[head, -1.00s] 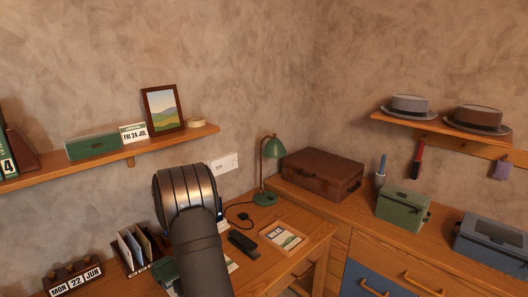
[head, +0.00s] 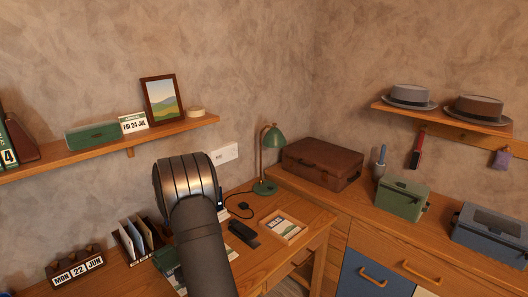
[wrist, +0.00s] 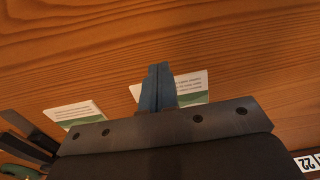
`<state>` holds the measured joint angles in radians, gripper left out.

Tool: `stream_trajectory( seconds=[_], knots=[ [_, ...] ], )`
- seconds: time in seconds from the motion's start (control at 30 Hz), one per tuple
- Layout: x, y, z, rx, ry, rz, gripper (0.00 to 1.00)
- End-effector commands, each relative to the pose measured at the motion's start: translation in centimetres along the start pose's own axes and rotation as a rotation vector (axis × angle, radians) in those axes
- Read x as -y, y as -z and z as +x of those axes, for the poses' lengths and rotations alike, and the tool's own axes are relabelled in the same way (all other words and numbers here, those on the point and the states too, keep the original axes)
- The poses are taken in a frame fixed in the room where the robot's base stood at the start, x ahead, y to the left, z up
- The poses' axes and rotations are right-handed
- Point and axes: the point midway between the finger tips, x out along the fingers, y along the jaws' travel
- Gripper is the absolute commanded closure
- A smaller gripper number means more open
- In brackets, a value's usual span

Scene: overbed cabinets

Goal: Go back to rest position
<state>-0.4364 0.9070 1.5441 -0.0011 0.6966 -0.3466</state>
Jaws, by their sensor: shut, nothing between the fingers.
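My gripper (wrist: 158,88) shows in the wrist view with its two blue-grey fingers together and nothing between them. It is over the wooden desk top (wrist: 190,35), and the height above it is hard to tell. Two printed cards with green bands lie on the desk; the right card (wrist: 195,88) is partly behind the fingers, and the left card (wrist: 75,115) is beside them. In the head view my arm reaches over the desk (head: 310,228) and hides the gripper.
On the desk are a letter rack (head: 138,240), a block calendar (head: 77,268), a green lamp (head: 273,140), a black stapler-like object (head: 243,234) and a small tray (head: 283,227). A shelf (head: 80,158) runs above. A suitcase (head: 322,163) and green box (head: 402,198) stand right.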

Motion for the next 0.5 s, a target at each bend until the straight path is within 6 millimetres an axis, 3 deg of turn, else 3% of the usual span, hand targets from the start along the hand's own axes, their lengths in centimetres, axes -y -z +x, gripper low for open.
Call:
stream_trajectory(
  seconds=[0.3, 0.5],
  knots=[
    [-0.2, -4.0, -0.1, -0.005, -0.001, 0.0, 1.0],
    [-0.2, -5.5, -0.1, -0.006, -0.002, -0.001, 1.0]
  ],
)
